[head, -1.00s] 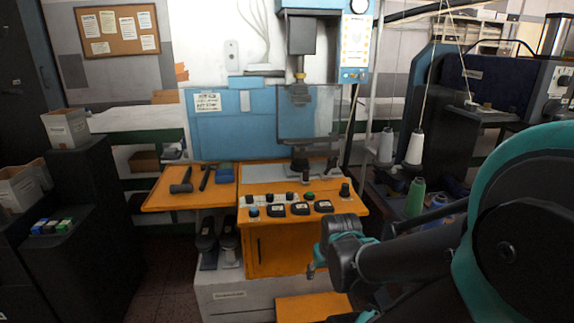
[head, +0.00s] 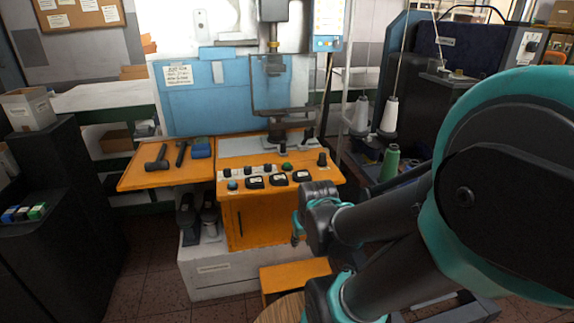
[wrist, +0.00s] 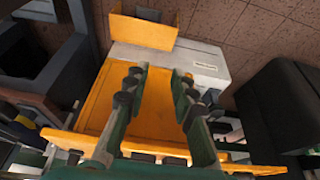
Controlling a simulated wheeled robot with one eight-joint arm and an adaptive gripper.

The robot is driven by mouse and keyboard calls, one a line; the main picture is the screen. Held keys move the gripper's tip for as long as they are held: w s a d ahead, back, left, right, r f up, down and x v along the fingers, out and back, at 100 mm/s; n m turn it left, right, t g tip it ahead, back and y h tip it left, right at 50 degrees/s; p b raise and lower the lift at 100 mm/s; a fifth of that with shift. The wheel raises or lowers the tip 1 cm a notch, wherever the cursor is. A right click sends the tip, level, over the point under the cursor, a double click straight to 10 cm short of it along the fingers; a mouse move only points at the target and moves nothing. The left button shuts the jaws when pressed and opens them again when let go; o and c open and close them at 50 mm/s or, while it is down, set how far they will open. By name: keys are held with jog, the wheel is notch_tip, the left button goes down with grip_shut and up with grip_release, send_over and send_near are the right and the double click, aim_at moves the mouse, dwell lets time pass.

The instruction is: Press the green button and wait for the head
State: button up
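The green button (head: 287,167) is a small round cap on the orange control panel (head: 322,174) of the press, right of a row of dark knobs. The press head (head: 273,45) hangs above the work area, with clear space between it and the dark block (head: 278,135) below. My gripper (head: 295,240) is low in front of the panel's right part, apart from the button; its fingers are small there and partly hidden by my wrist. In the wrist view my gripper (wrist: 160,72) has its two fingers apart with nothing between them. I cannot pick out the green button there.
A hammer (head: 157,158) and other tools lie on the orange side shelf (head: 135,181). Black gauges (head: 278,179) and a blue button (head: 232,184) sit near the panel's front. An orange step (head: 285,272) stands below. Thread cones (head: 389,118) stand to the right.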

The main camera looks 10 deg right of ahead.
grip_shut()
dwell(1.1)
